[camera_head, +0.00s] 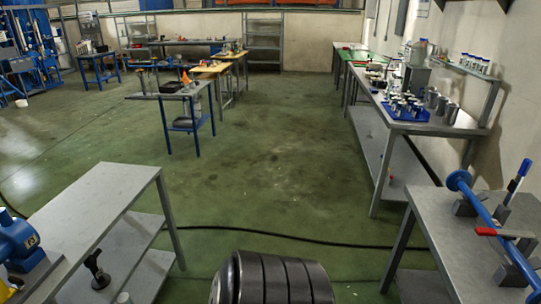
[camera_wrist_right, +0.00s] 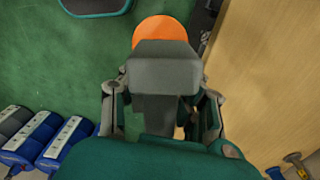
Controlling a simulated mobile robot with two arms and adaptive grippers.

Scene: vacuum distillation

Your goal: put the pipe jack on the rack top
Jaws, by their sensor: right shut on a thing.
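In the right wrist view, my right gripper (camera_wrist_right: 162,105) is shut, with its fingers on either side of a dark grey block (camera_wrist_right: 163,66). A rounded orange part (camera_wrist_right: 160,29) shows just beyond the block. The gripper hides much of what it holds, and I cannot tell for sure whether it is the pipe jack. Neither gripper shows in the head view. A black stemmed piece (camera_head: 97,270) stands on the lower shelf of the near-left table (camera_head: 105,195). I cannot tell for sure which piece of furniture is the rack.
In the head view, a bench (camera_head: 425,122) with bottles and a blue tray runs along the right wall. A blue flanged pipe (camera_head: 492,222) lies in supports at right. The middle floor (camera_head: 260,150) is clear. The wrist view shows blue boxes (camera_wrist_right: 62,142) and a wooden surface (camera_wrist_right: 265,70).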

